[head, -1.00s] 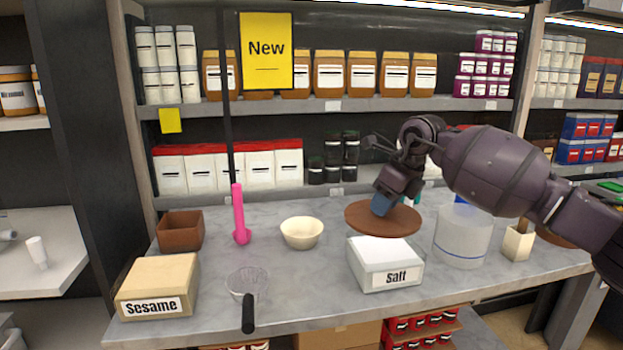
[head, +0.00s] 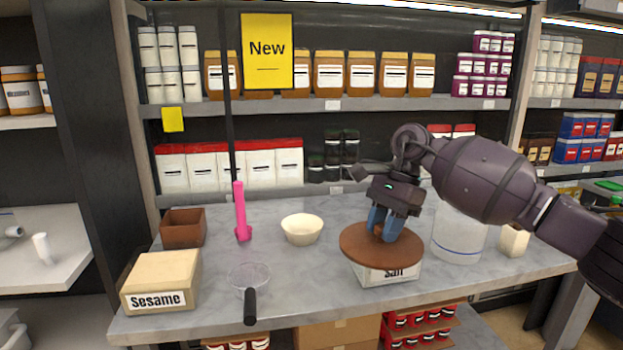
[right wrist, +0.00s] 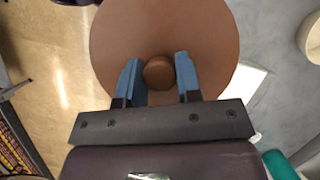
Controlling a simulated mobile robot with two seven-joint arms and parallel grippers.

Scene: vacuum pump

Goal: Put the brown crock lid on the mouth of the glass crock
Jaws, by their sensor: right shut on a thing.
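The brown crock lid (head: 368,254) is a flat round disc with a small knob. My right gripper (head: 384,232) is shut on the knob and holds the lid in the air, nearly level, in front of and over the Salt box. The right wrist view shows the knob between the blue fingertips (right wrist: 160,73), with the lid (right wrist: 120,35) beyond. The glass crock (head: 458,238) is a clear round vessel standing on the counter to the right of the lid. My right arm crosses in front of its upper part, so its mouth is mostly hidden. My left gripper is out of view.
The white Salt box (head: 393,275) stands partly hidden below the lid. A cream bowl (head: 302,229), strainer (head: 249,278), Sesame box (head: 162,280) and brown pot (head: 183,227) are left. The counter's middle front (head: 310,285) is clear.

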